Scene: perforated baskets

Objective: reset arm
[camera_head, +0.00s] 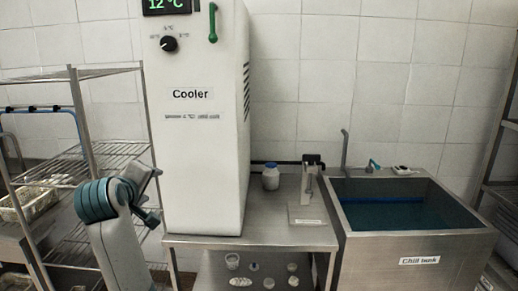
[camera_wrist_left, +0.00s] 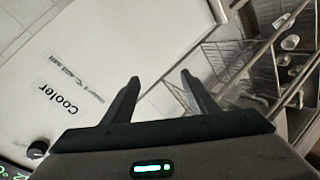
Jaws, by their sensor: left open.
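My left gripper (camera_wrist_left: 159,77) shows in the left wrist view with its two dark fingers spread apart and nothing between them. Behind the fingers is the white front of the cooler (camera_wrist_left: 85,60), seen tilted. In the head view my left arm (camera_head: 118,235) rises from the bottom left, bent at a teal joint, in front of the wire rack and left of the cooler (camera_head: 200,140). The fingertips are hard to make out there. My right gripper is in neither view.
A wire rack (camera_head: 75,75) stands at left, with a perforated basket (camera_head: 30,203) beside it. A steel table (camera_head: 270,220) bears the cooler, a blue-lidded jar (camera_head: 270,177) and a small stand (camera_head: 308,200). Small containers sit below. The water-filled chill tank (camera_head: 415,250) is at right.

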